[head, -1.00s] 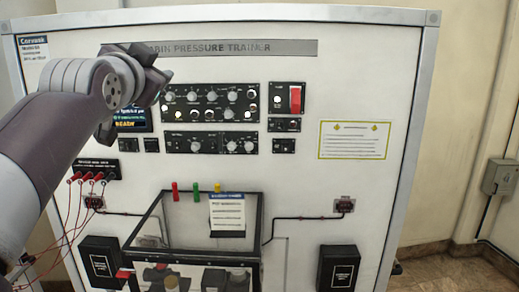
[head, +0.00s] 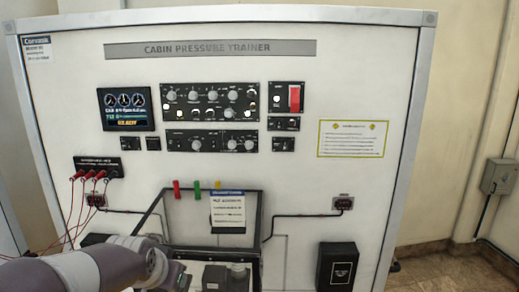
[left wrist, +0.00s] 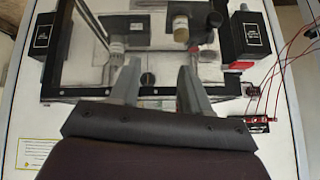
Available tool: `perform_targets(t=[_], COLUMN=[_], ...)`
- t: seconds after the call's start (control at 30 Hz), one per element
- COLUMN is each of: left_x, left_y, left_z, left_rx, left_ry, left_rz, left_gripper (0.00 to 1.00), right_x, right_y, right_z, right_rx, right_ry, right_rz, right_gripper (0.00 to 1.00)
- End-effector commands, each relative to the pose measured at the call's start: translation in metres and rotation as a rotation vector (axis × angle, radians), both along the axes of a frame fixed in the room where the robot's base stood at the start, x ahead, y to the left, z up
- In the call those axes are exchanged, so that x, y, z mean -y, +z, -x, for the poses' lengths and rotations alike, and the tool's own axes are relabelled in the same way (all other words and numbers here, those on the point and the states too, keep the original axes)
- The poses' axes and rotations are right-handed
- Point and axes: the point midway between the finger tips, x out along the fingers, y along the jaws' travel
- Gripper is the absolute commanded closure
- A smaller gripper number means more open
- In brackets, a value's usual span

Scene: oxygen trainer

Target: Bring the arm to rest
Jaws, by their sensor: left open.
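My left arm comes in low at the left of the head view. My left gripper (head: 180,277) is in front of the lower left part of the trainer panel (head: 355,95), over the left side of the clear-sided box (head: 259,215). In the left wrist view the two fingers of my left gripper (left wrist: 158,70) stand apart with nothing between them. They point toward the box, whose dark frame (left wrist: 75,95) and contents show beyond. My arm hides part of the box's left front and the lower left black unit. My right gripper is not in view.
Red leads (head: 72,215) hang from the jack strip (head: 97,167) at the left, close to my arm. A black box (head: 337,266) is at the lower right of the panel. A jar (left wrist: 181,27) stands in the clear-sided box. The upper panel is unobstructed.

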Motion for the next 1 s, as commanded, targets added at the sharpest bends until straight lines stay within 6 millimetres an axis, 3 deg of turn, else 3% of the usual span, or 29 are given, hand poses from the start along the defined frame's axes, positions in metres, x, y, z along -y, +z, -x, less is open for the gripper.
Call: perform_targets(t=[0.03, 0.1, 0.3, 0.33, 0.37, 0.5, 0.63, 1.0], left_x=[0.000, -0.001, -0.002, -0.001, 0.000, 0.003, 0.004, 0.004], left_y=[-0.033, -0.070, -0.144, -0.178, -0.194, -0.239, -0.258, -0.253], left_z=[0.024, 0.058, 0.157, 0.156, 0.157, 0.167, 0.172, 0.173], left_rx=[-0.088, -0.195, -0.463, -0.468, -0.478, -0.526, -0.553, -0.558], left_ry=[0.029, 0.074, 0.193, 0.190, 0.186, 0.177, 0.172, 0.170], left_rz=[0.022, 0.050, 0.096, 0.094, 0.092, 0.085, 0.082, 0.081], left_gripper=[0.53, 0.53, 0.53, 0.53, 0.53, 0.53, 0.53, 0.53], right_x=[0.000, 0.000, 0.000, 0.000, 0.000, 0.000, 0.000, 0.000], right_y=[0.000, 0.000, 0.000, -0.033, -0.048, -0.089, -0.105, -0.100], right_z=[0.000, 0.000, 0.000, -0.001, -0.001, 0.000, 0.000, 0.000], right_rx=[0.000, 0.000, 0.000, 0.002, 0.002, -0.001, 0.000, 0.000], right_ry=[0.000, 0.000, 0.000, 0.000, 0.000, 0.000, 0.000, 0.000], right_rz=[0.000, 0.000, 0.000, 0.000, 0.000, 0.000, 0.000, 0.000], right_gripper=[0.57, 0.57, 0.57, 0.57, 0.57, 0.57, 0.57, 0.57])
